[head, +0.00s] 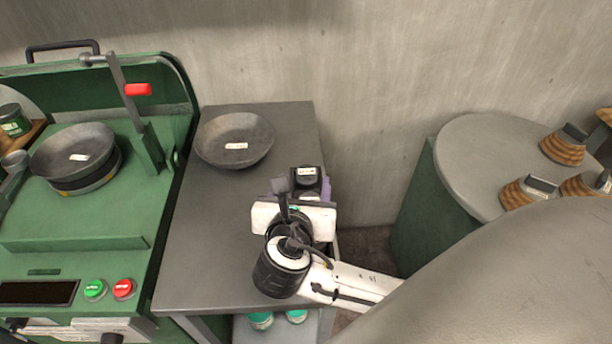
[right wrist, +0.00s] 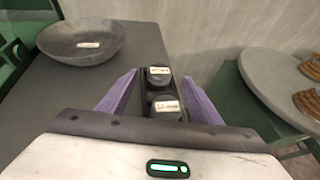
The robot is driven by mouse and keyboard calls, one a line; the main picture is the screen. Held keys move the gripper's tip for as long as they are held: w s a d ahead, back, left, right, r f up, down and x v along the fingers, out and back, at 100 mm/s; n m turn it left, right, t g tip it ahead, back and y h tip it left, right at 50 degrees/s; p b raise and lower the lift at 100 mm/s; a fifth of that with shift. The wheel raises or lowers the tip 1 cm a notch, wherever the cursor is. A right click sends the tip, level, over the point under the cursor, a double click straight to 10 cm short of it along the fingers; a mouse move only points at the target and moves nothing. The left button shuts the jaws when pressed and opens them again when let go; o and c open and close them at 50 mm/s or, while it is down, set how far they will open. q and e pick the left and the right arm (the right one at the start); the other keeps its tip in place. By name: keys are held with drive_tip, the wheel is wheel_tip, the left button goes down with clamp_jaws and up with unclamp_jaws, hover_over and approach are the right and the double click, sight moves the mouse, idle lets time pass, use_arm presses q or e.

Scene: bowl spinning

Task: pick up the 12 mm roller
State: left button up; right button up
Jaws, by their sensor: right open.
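Two dark rollers with white labels stand in a dark holder at the right edge of the grey table. In the right wrist view, the far roller (right wrist: 159,78) and the near roller (right wrist: 168,115) show between the purple fingers of my right gripper (right wrist: 161,80). The labels are too small to read, so I cannot tell which is the 12 mm one. In the head view, the far roller (head: 306,181) shows just beyond my right gripper (head: 302,190), which hides most of the near one. My right gripper is open, with its fingers apart.
A grey bowl (head: 235,148) sits on the table (head: 215,240), left of the rollers. A green machine (head: 110,215) holds another bowl (head: 73,150) at left. A round grey-topped stand (head: 475,150) with several wooden blocks is at right. The table's front left is clear.

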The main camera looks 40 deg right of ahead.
sight(307, 172)
drive_tip(key=x, duration=0.5)
drive_tip(key=shift+a, duration=0.1)
drive_tip(key=c, duration=1.4)
clamp_jaws()
